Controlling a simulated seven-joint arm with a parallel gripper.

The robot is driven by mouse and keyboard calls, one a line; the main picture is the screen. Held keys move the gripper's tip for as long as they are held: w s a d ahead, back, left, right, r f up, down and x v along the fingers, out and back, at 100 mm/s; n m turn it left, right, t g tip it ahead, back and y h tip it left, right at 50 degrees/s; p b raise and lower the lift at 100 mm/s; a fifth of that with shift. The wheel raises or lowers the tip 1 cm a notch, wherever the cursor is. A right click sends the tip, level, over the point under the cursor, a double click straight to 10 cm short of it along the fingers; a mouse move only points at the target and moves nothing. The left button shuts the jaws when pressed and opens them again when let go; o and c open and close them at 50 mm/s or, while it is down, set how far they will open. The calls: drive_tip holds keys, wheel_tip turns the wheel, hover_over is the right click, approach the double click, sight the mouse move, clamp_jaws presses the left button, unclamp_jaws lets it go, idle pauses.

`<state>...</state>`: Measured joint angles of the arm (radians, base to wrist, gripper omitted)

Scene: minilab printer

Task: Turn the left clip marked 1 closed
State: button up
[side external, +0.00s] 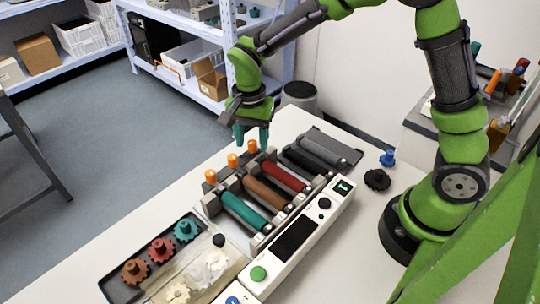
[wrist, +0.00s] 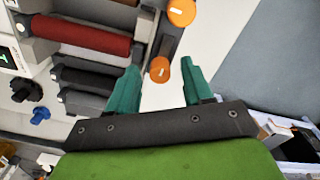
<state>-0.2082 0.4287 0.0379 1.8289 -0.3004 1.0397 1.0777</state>
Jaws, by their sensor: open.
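Three orange clips (side external: 233,160) stand in a row on grey mounts along the far side of the printer. I cannot read which one is marked 1. My gripper (side external: 251,140) is open and points down over the rearmost orange clip (side external: 252,147). In the wrist view, my gripper (wrist: 160,84) has its two teal fingers apart with nothing held between them. One orange clip (wrist: 160,69) shows in the gap near the fingertips, with a small pale mark on top. A second orange clip (wrist: 181,12) shows at the top edge, beyond the fingers.
The printer holds teal (side external: 245,212), brown (side external: 266,193) and red (side external: 283,177) rollers. Dark and grey rollers (side external: 320,150) lie on a tray behind. Coloured gears (side external: 161,249) lie in a dark tray at front left. Blue and black knobs (side external: 377,179) stand right.

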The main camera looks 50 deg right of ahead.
drive_tip(key=shift+f, duration=0.1)
clamp_jaws()
drive_tip(key=shift+n, duration=0.3)
drive_tip(key=n, duration=0.3)
drive_tip(key=shift+n, duration=0.4)
drive_tip(key=n, duration=0.9)
drive_tip(key=shift+n, duration=2.2)
